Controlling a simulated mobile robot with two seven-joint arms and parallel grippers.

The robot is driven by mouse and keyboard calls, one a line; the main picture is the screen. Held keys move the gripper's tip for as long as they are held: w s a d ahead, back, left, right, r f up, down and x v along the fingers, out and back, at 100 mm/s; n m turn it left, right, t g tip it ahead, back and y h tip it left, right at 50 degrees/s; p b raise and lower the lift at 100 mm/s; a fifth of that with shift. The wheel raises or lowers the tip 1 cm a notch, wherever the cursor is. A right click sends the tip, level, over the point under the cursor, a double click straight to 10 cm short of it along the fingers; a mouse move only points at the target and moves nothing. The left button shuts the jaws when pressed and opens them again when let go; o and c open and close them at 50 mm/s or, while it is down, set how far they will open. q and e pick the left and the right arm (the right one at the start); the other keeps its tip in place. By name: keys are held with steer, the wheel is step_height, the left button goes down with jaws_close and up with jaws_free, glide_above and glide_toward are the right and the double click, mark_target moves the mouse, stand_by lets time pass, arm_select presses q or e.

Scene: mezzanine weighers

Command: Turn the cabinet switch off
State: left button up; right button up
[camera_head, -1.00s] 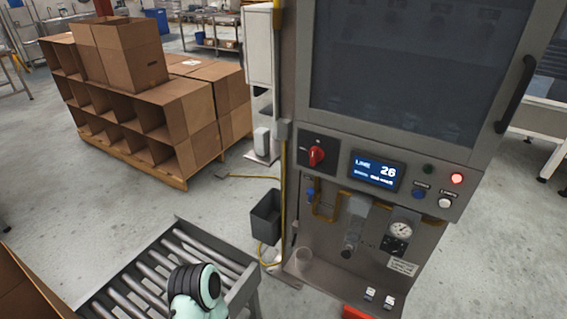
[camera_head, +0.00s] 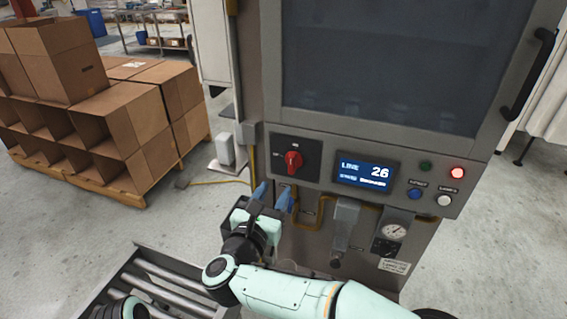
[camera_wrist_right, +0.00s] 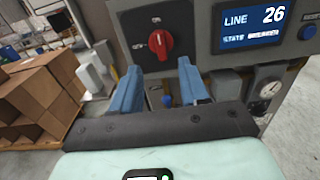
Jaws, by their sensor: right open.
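The cabinet switch is a red rotary knob (camera_head: 293,161) on a black plate (camera_head: 310,148) at the left of the cabinet's control panel. In the right wrist view the red knob (camera_wrist_right: 159,45) stands roughly upright, pointing to the "ON" mark above; an "OFF" mark is at its left. My right gripper (camera_head: 273,194) is open and empty, its blue fingers just below the knob in the head view. In the wrist view the right gripper (camera_wrist_right: 158,80) has its fingers spread either side below the knob, apart from it. My left gripper is not in view.
Right of the switch are a display (camera_head: 364,174) reading "LINE 26", a lit red lamp (camera_head: 457,173) and buttons. A gauge (camera_head: 393,231) and yellow pipe (camera_head: 308,225) sit below. A roller conveyor (camera_head: 165,280) is at lower left; cardboard boxes (camera_head: 128,125) stand behind.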

mark_target(291, 162)
steer(key=p+x, duration=0.3)
steer(key=x, duration=0.8)
steer(key=shift+w+f, duration=0.1)
steer(key=shift+w, duration=0.05)
jaws_close()
